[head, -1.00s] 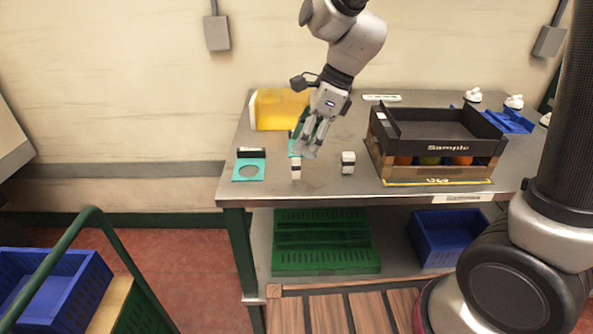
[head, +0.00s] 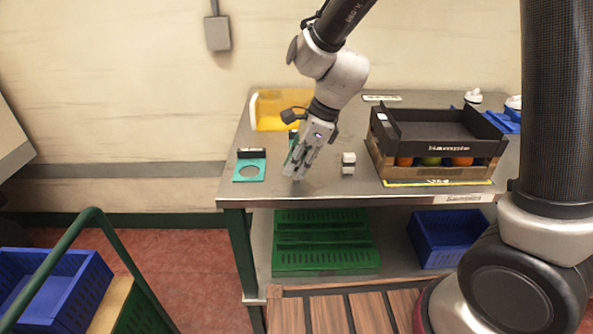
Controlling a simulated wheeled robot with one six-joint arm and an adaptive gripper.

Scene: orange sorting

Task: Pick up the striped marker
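A small white block with a dark band (head: 348,163) stands on the metal table, right of my gripper. My gripper (head: 294,172) points down and left, low near the table's front edge. A second white-and-dark banded piece stood at this spot in the earlier view; it is now hidden behind or between my fingers. I cannot tell which banded piece is the striped marker. Whether the fingers are closed on the hidden piece cannot be made out.
A yellow bin (head: 281,107) stands behind. Bare tabletop (head: 320,190) lies in front.

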